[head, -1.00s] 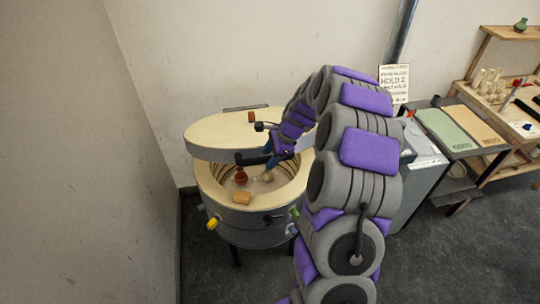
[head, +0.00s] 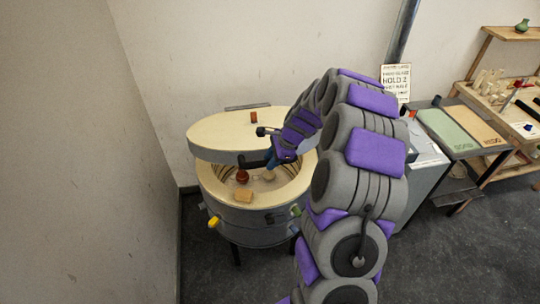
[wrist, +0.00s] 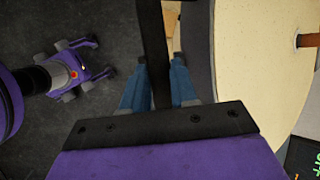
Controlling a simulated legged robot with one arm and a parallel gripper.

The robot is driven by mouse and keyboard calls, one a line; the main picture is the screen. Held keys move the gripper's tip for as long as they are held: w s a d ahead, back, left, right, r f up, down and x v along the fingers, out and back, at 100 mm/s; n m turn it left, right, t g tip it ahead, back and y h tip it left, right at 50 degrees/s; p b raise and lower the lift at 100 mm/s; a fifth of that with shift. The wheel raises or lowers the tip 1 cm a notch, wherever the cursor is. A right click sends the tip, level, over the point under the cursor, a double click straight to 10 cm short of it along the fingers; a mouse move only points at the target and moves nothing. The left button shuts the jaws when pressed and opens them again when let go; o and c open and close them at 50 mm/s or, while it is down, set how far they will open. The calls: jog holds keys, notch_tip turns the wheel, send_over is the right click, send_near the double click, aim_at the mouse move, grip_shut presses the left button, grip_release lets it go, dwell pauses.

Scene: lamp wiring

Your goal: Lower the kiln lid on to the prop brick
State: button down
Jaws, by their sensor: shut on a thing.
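The round kiln lid (head: 236,128) is cream on top with a grey rim. It is tilted over the round kiln (head: 252,219), with its front edge raised above the opening. The tan prop brick (head: 243,196) lies on the kiln's front rim, and the lid is apart from it. My gripper (wrist: 158,85) has blue fingers shut on a dark bar, the lid handle (wrist: 153,45), at the lid's front edge. The lid also shows at the right of the wrist view (wrist: 255,70). In the head view my arm partly covers the lid's right side.
A reddish-brown pot (head: 242,176) and a pale piece stand inside the kiln. A yellow plug (head: 213,222) sticks out of the kiln's side. A grey cabinet (head: 425,170) and shelves with boards stand to the right. Walls are close behind and left.

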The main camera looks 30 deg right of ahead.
jog(key=s+f+b, duration=0.2)
jog(key=f, duration=0.8)
jog(key=s+a+f+b, duration=0.1)
jog(key=s+f+b, duration=0.2)
jog(key=f, duration=0.7)
jog(key=shift+t, duration=0.4)
jog(key=c, duration=1.2)
grip_release()
jog(key=shift+o, duration=0.6)
jog(key=shift+s+r, duration=0.1)
jog(key=shift+s, duration=0.05)
jog(key=shift+o, duration=1)
